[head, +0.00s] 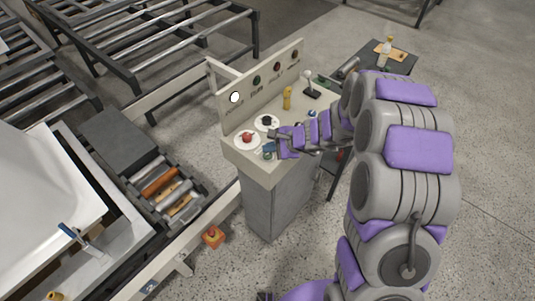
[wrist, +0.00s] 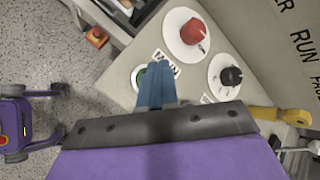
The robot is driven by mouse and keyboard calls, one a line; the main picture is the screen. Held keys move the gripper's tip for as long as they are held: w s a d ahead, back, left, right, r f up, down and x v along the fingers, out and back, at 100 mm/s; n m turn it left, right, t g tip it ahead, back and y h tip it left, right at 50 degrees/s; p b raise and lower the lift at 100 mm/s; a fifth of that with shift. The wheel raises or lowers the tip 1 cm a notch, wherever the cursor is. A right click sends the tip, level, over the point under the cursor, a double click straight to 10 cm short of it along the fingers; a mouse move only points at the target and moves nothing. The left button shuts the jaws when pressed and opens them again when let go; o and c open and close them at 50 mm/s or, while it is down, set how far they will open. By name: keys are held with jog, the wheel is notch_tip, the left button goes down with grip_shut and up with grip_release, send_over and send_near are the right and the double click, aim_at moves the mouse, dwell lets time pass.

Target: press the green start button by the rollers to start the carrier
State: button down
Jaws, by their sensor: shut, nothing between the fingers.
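The green start button (head: 267,155) sits on the beige console top near its front corner, below the white disc with a red knob. In the wrist view the green button (wrist: 139,77) shows only in part, with its pale ring, because the blue fingers cover its right side. My gripper (head: 270,147) is over that corner of the console. Its blue fingers (wrist: 163,68) are shut together and empty, with tips right beside the button and on the label. I cannot tell whether they touch the button or hover above it.
Close by are a red knob (wrist: 194,31) and a black knob (wrist: 231,75) on white discs, and a yellow handle (wrist: 281,115). A lit white lamp (head: 235,97) is on the back panel. Rollers (head: 165,187) lie left, and a red stop button (head: 213,236) sits lower on a rail.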

jog(key=shift+f, duration=0.15)
jog(key=shift+f+b, duration=0.2)
jog(key=shift+b, duration=0.25)
